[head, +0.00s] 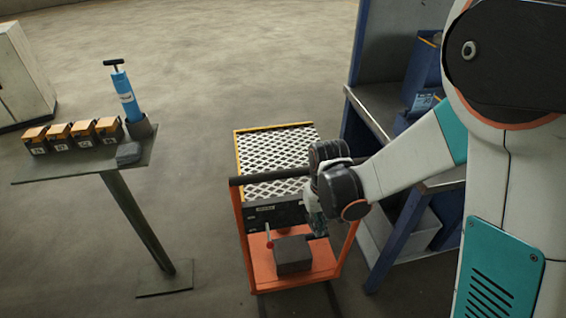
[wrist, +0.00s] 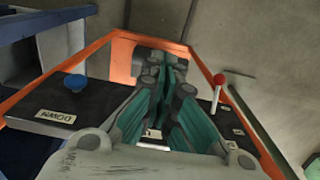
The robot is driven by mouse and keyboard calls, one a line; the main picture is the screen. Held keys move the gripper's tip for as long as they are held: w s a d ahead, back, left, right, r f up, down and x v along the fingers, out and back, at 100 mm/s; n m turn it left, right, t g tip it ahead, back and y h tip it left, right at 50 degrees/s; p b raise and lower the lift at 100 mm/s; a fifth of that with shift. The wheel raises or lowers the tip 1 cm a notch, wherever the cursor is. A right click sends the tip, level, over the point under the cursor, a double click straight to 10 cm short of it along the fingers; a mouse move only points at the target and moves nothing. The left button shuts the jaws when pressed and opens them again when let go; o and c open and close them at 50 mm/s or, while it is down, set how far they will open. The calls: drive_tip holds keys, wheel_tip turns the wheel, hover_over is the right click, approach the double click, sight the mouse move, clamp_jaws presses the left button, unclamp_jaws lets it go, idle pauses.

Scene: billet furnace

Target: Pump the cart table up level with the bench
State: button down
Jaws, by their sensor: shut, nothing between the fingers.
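The orange cart (head: 251,255) stands in the middle of the head view, with a white mesh table (head: 277,160) on top. The blue bench (head: 383,105) is to its right; I cannot tell the exact height difference. A red-balled lever (head: 268,236) stands at the cart's front, also at right in the wrist view (wrist: 218,82). In the wrist view a blue knob (wrist: 74,83) sits on a black panel (wrist: 45,112) marked DOWN. My gripper (head: 316,222) is shut and empty over the panel, its teal fingers (wrist: 166,65) between knob and lever, apparently touching neither.
A dark block (head: 293,254) lies on the cart's low orange deck. A stand (head: 75,165) at left holds several orange-black batteries (head: 83,132), a blue hand pump (head: 126,97) in a cup and a grey block (head: 129,153). Floor between stand and cart is clear.

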idle(0.3)
drive_tip(key=shift+s+d+f+b, duration=0.1)
drive_tip(key=shift+s+f+b, duration=0.05)
drive_tip(key=shift+f+b, duration=1.1)
drive_tip(key=shift+s+f+b, duration=0.15)
drive_tip(key=shift+f+b, duration=0.9)
drive_tip(key=shift+f, duration=0.3)
wheel_tip(320, 180, down, 3)
drive_tip(key=shift+s+f, duration=0.1)
drive_tip(key=shift+s, duration=0.05)
drive_tip(key=shift+w+r+p, duration=0.2)
drive_tip(key=shift+r+p, duration=0.9)
drive_tip(key=shift+r, duration=0.7)
drive_tip(key=shift+w+r+p, duration=0.2)
drive_tip(key=shift+r+p, duration=0.9)
drive_tip(key=shift+r, duration=0.65)
drive_tip(key=shift+r+p, duration=0.4)
drive_tip(key=shift+r, duration=0.3)
drive_tip(key=shift+f, duration=0.1)
